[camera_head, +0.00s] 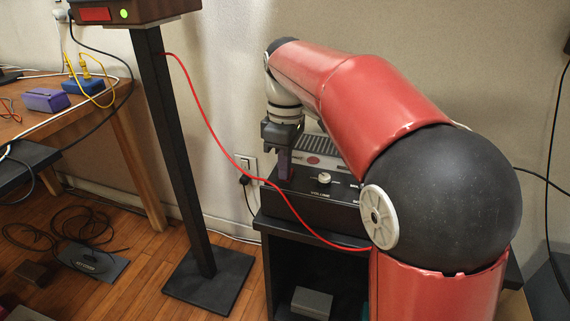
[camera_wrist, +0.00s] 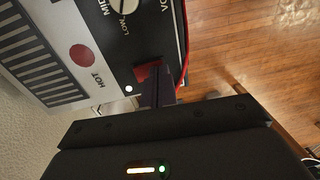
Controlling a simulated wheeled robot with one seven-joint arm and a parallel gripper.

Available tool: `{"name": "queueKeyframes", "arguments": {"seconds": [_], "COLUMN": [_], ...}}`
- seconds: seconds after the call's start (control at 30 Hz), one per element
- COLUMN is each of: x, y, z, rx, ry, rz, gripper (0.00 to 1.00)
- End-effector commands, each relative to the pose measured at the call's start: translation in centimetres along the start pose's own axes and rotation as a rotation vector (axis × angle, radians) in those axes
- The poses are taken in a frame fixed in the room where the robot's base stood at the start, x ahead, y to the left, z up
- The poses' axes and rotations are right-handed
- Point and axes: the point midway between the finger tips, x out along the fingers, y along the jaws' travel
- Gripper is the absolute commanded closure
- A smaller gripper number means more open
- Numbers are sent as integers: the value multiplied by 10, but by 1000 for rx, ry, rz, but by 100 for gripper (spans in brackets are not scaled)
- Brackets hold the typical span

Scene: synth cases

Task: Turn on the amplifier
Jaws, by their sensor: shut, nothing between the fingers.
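The black amplifier (camera_head: 315,208) with a pale vented top section stands on a dark stand and shows a white knob (camera_head: 324,178). In the wrist view its panel (camera_wrist: 112,38) fills the upper left, with a knob (camera_wrist: 124,5), a red switch (camera_wrist: 147,72) and a small bright white dot (camera_wrist: 129,88). My gripper (camera_head: 285,172) points down at the amplifier's left end. In the wrist view my gripper (camera_wrist: 158,92) is shut and empty, its fingertips right at the red switch and partly covering it. I cannot tell whether they touch it or how it is set.
A red cable (camera_head: 205,120) runs from the box on the black post (camera_head: 172,150) past the amplifier's front. A wooden table (camera_head: 125,135) with a purple box (camera_head: 45,100) and a blue box (camera_head: 82,84) is at left. Cables and a pedal (camera_head: 92,262) lie on the floor.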

Motion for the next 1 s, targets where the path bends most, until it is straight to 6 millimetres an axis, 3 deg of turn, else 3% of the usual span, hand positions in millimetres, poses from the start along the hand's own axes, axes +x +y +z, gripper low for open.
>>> {"name": "queueKeyframes", "arguments": {"seconds": [0.43, 0.77, 1.0], "x": [-3, -4, -26], "y": [15, 15, 12], "z": [1, 0, -3], "rx": [3, 1, 2], "ry": [-6, -4, -3], "rz": [-5, -4, -4], "gripper": [100, 100, 100]}}
